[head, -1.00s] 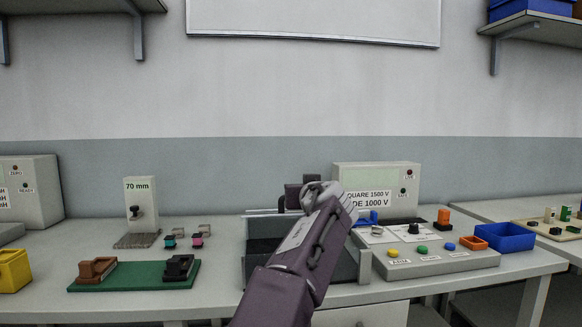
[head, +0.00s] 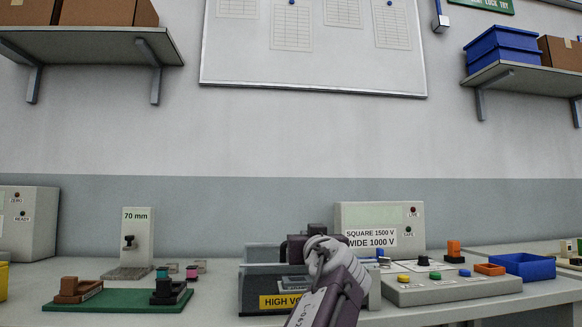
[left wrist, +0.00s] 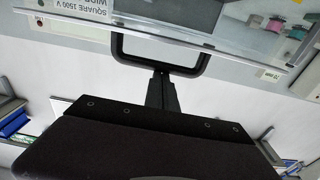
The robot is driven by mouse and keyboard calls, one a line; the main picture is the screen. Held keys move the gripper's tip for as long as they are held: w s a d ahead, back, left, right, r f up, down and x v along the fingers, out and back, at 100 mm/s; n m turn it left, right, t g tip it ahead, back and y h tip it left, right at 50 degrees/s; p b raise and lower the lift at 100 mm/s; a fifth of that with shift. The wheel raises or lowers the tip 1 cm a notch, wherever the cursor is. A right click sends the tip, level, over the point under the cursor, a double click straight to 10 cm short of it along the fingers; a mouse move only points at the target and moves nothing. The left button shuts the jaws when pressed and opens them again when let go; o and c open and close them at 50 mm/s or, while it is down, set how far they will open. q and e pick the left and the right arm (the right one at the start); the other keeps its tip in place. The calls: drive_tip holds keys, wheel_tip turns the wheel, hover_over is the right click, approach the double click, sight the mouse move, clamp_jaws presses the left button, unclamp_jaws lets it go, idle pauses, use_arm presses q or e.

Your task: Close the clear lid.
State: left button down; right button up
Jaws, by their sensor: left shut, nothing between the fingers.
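The clear lid (head: 263,268) looks lowered over the bench box, with a grey device showing through it and a yellow HIGH VOLTAGE-type label (head: 280,301), partly hidden, low at the front. In the left wrist view, which is upside down, the lid's pale edge (left wrist: 235,58) runs across, with a black handle (left wrist: 201,64) on it. My left gripper (left wrist: 160,92) is shut and empty, its tips close to the handle; I cannot tell whether they touch. In the head view my left arm hides the box's right part. Whether the lid sits flush is unclear. My right gripper is out of view.
A button panel (head: 440,290) and the SQUARE 1500 V unit (head: 378,216) stand right of the box. A green fixture (head: 90,303) and the 70 mm stand (head: 136,235) are left. A blue bin (head: 525,265) is farther right.

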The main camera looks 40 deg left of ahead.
use_arm(q)
drive_tip(key=shift+w+a+f, duration=0.1)
drive_tip(key=shift+w+f, duration=0.05)
drive_tip(key=shift+f, duration=0.45)
wheel_tip(320, 180, up, 6)
drive_tip(key=f+p, duration=0.1)
drive_tip(key=p, duration=0.4)
drive_tip(key=f+b+v, duration=0.1)
drive_tip(key=b+v, duration=0.2)
drive_tip(key=v, duration=0.6)
drive_tip(key=shift+d, duration=0.2)
